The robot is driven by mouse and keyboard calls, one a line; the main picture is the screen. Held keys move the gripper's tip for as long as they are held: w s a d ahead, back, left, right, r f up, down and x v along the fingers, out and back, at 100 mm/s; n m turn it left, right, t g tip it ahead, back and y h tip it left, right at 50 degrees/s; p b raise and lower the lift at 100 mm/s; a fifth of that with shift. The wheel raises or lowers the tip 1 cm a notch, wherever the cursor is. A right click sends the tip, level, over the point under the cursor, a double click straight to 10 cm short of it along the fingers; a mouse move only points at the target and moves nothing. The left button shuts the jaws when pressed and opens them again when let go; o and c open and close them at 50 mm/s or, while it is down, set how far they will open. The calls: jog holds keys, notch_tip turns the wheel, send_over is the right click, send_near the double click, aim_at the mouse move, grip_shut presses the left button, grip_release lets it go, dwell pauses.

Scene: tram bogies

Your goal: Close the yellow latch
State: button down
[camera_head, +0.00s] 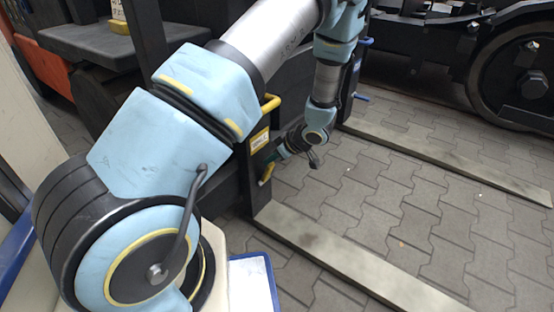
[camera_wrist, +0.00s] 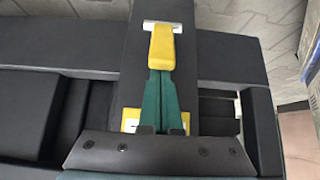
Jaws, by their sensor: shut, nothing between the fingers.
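In the wrist view a yellow latch (camera_wrist: 161,48) with a silver bracket at its far end lies along a dark post. My gripper (camera_wrist: 161,72) has its green fingers together, with the tips at the latch's near end. I cannot tell whether they touch it. In the head view two yellow handles show on the dark post, an upper one (camera_head: 270,103) and a lower one (camera_head: 266,174). My gripper (camera_head: 273,160) is beside the lower one, below the upper one. My own arm hides part of the post.
A yellow label (camera_head: 260,140) is on the post between the handles. Two long metal forks run across the paving, a near one (camera_head: 330,255) and a far one (camera_head: 450,158). A second post (camera_head: 350,85) carries blue handles. A large wheel (camera_head: 522,82) stands at upper right.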

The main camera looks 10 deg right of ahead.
aim_at(273, 167)
jog(key=shift+w+a+f, duration=0.2)
jog(key=shift+w+f, duration=0.05)
jog(key=shift+f, duration=0.15)
jog(key=shift+s+d, duration=0.1)
jog(key=shift+s+d+f+t+y, duration=0.2)
jog(key=shift+s+d+t+y, duration=0.25)
jog(key=shift+t+y, duration=0.15)
jog(key=shift+s+d+f+t+y+p, duration=0.3)
jog(key=shift+s+d+f+t+y, duration=0.1)
jog(key=shift+s+d+t+y, duration=0.15)
jog(key=f+t+y+b, duration=0.1)
jog(key=s+d+f+t+y+b, duration=0.2)
jog(key=shift+f+t, duration=0.1)
jog(key=shift+t, duration=0.15)
jog(key=shift+t+y, duration=0.6)
jog(key=shift+y, duration=0.05)
jog(key=shift+s+d+f+b, duration=0.2)
jog(key=shift+s+f+b, duration=0.15)
jog(key=shift+f, duration=0.4)
jog(key=shift+s+d+f+b, duration=0.25)
jog(key=shift+f+b, duration=0.25)
jog(key=shift+f, duration=0.25)
jog(key=shift+s+d+f+b, duration=0.25)
jog(key=shift+f+b, duration=0.15)
jog(key=shift+f, duration=0.35)
jog(key=shift+f, duration=0.15)
